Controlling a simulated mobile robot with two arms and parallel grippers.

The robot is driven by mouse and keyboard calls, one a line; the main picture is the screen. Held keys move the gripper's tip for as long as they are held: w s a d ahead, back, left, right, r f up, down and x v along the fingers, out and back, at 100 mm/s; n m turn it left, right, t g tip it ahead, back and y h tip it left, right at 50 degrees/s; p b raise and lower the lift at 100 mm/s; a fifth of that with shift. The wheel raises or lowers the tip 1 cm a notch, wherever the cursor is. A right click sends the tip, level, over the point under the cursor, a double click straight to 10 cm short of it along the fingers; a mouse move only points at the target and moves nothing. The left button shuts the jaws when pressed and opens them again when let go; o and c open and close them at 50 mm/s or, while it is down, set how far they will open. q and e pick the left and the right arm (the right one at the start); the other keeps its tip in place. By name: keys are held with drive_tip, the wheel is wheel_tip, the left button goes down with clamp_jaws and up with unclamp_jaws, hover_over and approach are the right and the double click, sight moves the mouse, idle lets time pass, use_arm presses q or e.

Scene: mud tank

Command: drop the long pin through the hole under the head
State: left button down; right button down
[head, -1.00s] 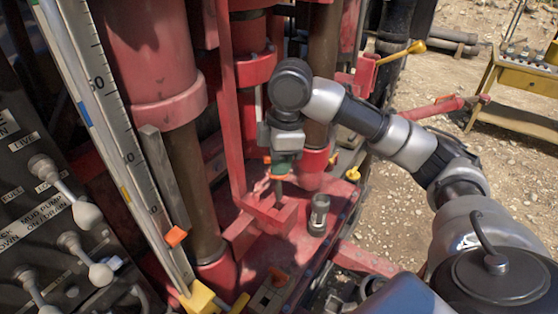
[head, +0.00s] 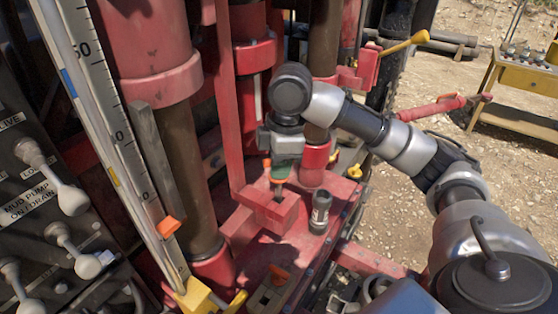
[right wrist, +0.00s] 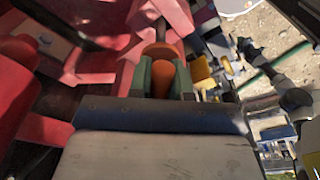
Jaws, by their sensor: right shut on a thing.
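My right gripper (head: 281,176) comes in from the right and points down over the red bracket (head: 264,207). It is shut on the long pin (head: 278,190). In the right wrist view, the green-padded fingers (right wrist: 161,80) hold the pin's orange grip (right wrist: 162,75) between them. A short length of shank shows below the fingers in the head view, over a dark spot in the bracket's top that looks like the hole. I cannot tell whether the tip is inside it. My left gripper is not in view.
A dark cylinder (head: 320,211) stands on the red deck right of the bracket. A red upright (head: 228,105) rises close left of my gripper. Brown and red columns stand behind. The lever panel (head: 50,210) is at left; a yellow bench (head: 520,90) stands far right.

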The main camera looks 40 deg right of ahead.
drive_tip(key=shift+f+b, duration=0.45)
drive_tip(key=shift+f, duration=2.3)
drive_tip(key=shift+f, duration=0.55)
drive_tip(key=c, duration=1)
unclamp_jaws()
drive_tip(key=r, duration=0.7)
drive_tip(key=d+r, duration=0.1)
drive_tip(key=r, duration=0.2)
drive_tip(key=shift+s+d+r+b, duration=0.1)
drive_tip(key=shift+s+r+b, duration=0.2)
drive_tip(key=shift+r+b, duration=0.1)
drive_tip(key=shift+f, duration=0.1)
